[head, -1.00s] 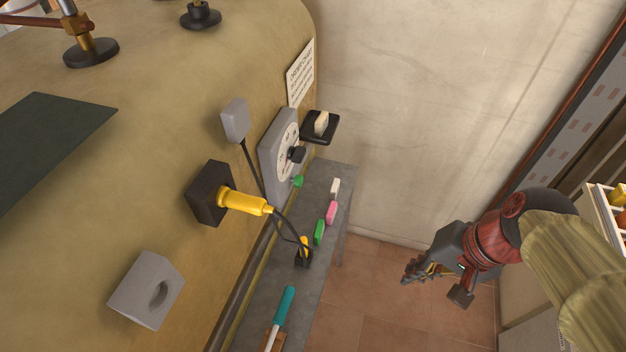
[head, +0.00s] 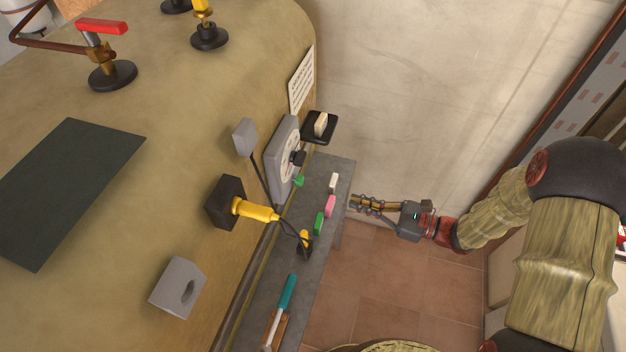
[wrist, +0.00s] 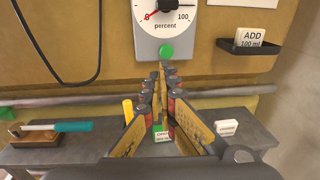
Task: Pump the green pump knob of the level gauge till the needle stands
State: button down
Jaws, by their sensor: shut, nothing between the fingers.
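The level gauge (head: 282,158) is a grey plate with a white dial on the end of the tan boiler. In the wrist view its dial (wrist: 164,10) reads percent, with a red needle near 0 and a black hub, cut by the top edge. The round green pump knob (wrist: 166,51) sits low on the plate, and it also shows in the head view (head: 298,181). My gripper (head: 356,203) is to the right of the shelf, pointing at the gauge. In the wrist view its fingertips (wrist: 161,72) are together and empty, just below the knob and apparently short of it.
A grey shelf (head: 336,170) below the gauge holds white, pink and green blocks and a teal-handled tool (head: 287,292). A black tray (head: 320,128) with an ADD 100 ml block juts out right of the gauge. A yellow plug (head: 253,210) and cables are to its left.

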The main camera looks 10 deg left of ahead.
aim_at(300, 181)
jog(key=shift+w+d+f+m+t, duration=0.15)
jog(key=shift+w+f+m+t, duration=0.15)
jog(key=shift+w+m+t, duration=0.1)
jog(key=b+x, duration=0.1)
jog(key=x, duration=1.3)
jog(key=shift+s+r, duration=0.1)
jog(key=shift+r, duration=0.05)
